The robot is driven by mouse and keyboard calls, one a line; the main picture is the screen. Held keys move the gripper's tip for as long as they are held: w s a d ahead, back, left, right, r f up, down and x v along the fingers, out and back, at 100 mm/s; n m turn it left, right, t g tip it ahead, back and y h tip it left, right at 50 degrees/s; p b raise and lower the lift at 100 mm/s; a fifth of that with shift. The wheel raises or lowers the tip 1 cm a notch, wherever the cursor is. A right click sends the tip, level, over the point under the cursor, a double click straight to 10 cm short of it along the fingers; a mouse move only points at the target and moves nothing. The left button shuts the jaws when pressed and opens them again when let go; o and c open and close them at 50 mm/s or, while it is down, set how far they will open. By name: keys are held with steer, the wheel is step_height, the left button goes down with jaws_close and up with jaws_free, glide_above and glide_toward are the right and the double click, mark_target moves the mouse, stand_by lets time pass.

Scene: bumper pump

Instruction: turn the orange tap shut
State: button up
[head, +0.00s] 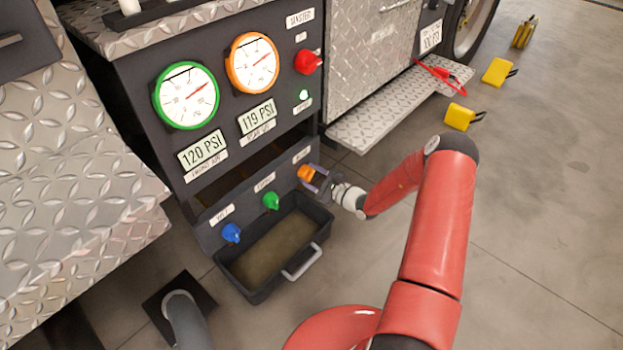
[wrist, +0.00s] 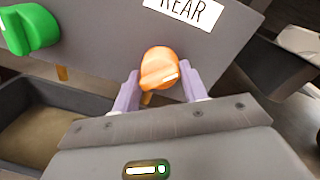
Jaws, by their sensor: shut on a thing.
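The orange tap (head: 305,173) is at the right end of a row of three taps low on the dark pump panel. In the wrist view the orange tap (wrist: 159,68) sits below a label reading REAR, its ridge and pale mark tilted a little off level. My gripper (head: 316,180) reaches it from the right in the head view. In the wrist view my gripper (wrist: 160,88) has one pale purple finger on each side of the tap, shut on it. The lower part of the tap is partly hidden by my gripper's body.
The green tap (head: 271,201) and blue tap (head: 231,233) are to the left on the same panel. A dark tray (head: 262,292) with a handle lies below them. Above are a green-rimmed gauge (head: 186,96), an orange-rimmed gauge (head: 252,63) and a red knob (head: 308,62).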

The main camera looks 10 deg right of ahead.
steer(key=n+b, duration=0.2)
steer(key=n, duration=0.1)
steer(key=n+b, duration=0.1)
steer(key=n, duration=0.1)
steer(key=shift+w+d+r+h, duration=0.15)
steer(key=shift+w+d+h, duration=0.05)
steer(key=shift+d+h, duration=0.1)
steer(key=shift+r+n+b, duration=0.2)
steer(key=shift+n+b, duration=1)
steer(key=shift+n, duration=0.2)
steer(key=shift+r, duration=0.1)
steer(key=o, duration=0.9)
steer(key=shift+s+a, duration=0.1)
steer(key=v, duration=0.7)
steer(key=shift+s, duration=0.4)
